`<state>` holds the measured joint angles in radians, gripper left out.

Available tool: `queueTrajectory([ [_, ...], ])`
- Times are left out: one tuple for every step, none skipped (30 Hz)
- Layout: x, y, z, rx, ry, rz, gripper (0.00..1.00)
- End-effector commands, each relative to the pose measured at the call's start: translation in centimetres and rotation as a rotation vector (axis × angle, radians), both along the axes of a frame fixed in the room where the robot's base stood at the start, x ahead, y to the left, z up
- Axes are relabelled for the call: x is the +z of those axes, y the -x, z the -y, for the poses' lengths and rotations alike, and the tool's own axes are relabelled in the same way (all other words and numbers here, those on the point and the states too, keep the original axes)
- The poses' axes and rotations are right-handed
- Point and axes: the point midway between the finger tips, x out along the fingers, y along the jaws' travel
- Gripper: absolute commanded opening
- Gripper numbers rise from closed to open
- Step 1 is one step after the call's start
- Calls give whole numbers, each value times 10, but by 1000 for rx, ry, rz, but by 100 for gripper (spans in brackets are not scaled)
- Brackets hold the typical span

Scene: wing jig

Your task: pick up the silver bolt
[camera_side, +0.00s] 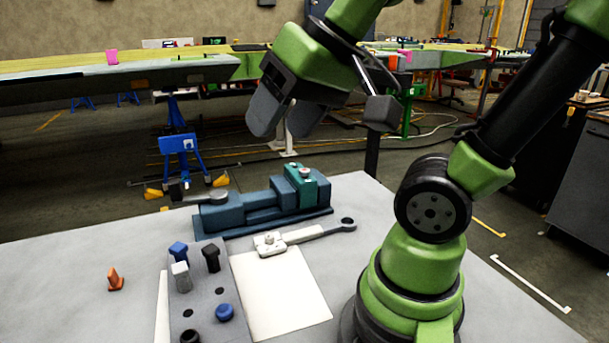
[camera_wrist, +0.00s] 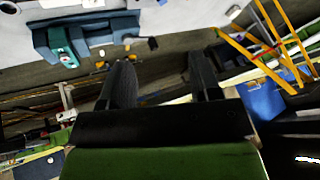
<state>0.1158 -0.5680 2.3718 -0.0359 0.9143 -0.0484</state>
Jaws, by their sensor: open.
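The silver bolt (camera_side: 181,276) stands upright in the grey block (camera_side: 203,270) at the front left of the table, between a blue bolt (camera_side: 178,251) and a black bolt (camera_side: 211,257). My gripper (camera_side: 284,122) is open and empty. It is high above the table's back edge, up and to the right of the silver bolt and well apart from it. In the wrist view my gripper (camera_wrist: 163,65) has a clear gap between its two fingers. The silver bolt cannot be made out in that view.
A blue-green vise (camera_side: 262,205) stands at the table's back and also shows in the wrist view (camera_wrist: 92,38). An orange piece (camera_side: 115,280) stands left of the block.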

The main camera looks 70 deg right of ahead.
Motion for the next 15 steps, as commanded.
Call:
queueTrajectory([
  [0, -16, 15, -42, 15, -39, 57],
  [0, -24, 24, -61, 28, -59, 57],
  [-2, -36, 39, -90, 41, -88, 57],
  [-3, -44, 50, -109, 51, -108, 57],
  [-6, -52, 62, -129, 60, -131, 57],
  [-10, -61, 79, -154, 69, -160, 57],
  [-14, -67, 92, -173, 74, -183, 57],
  [-19, -72, 105, -190, 80, -205, 57],
  [-26, -78, 124, -213, 84, -236, 57],
  [-32, -82, 138, -230, 88, -258, 57],
  [-39, -84, 152, -247, 89, -280, 57],
  [-48, -86, 171, -267, 90, -309, 57],
  [-56, -87, 185, -281, 89, -330, 57],
  [-63, -87, 197, -294, 88, -350, 57],
  [-72, -86, 212, -310, 84, -372, 57],
])
